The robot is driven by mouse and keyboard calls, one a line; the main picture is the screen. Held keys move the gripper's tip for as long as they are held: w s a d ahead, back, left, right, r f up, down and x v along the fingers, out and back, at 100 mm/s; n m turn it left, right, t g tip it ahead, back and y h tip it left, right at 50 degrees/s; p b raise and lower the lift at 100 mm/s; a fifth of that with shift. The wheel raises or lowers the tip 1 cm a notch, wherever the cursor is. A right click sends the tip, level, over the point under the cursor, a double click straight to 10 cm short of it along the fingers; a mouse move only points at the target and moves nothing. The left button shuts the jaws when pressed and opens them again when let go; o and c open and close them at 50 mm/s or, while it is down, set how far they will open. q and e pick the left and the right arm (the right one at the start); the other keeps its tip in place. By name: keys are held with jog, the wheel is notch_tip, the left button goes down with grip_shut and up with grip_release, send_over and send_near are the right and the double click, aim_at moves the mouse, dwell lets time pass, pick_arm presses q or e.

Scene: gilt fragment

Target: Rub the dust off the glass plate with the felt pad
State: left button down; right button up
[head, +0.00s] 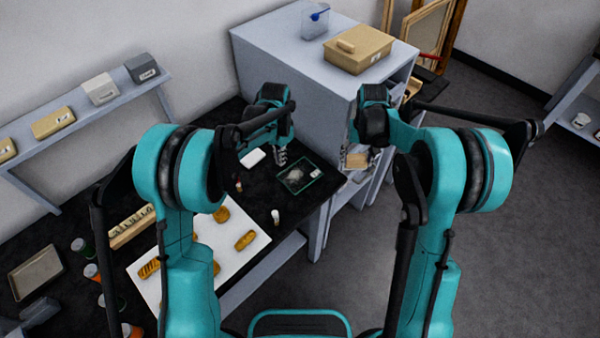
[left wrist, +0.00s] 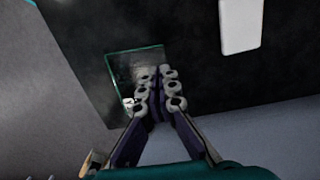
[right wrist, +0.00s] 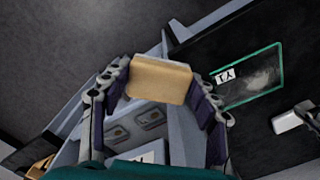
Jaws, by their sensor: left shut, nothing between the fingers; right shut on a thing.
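The glass plate (head: 314,182) lies on the black worktop near its right edge. It is clear with a green rim; a grey dust smudge and a small white label show on it in the right wrist view (right wrist: 243,95). My left gripper (head: 281,158) is shut and empty at the plate's far left side; in the left wrist view its fingers (left wrist: 164,72) overlap the plate (left wrist: 122,62). My right gripper (head: 357,165) is shut on a tan block, the felt pad (head: 357,160), held to the right of the plate and apart from it. The pad also shows in the right wrist view (right wrist: 160,80).
A white slab (head: 252,157) lies left of the plate. A grey cabinet (head: 290,70) with a tan box (head: 358,50) stands behind. A white board (head: 256,246) with several gilded pieces lies nearer, with a small white-topped bottle (head: 276,216) beside it.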

pick_arm(q)
notch_tip(320, 180, up, 12)
dwell(0.6)
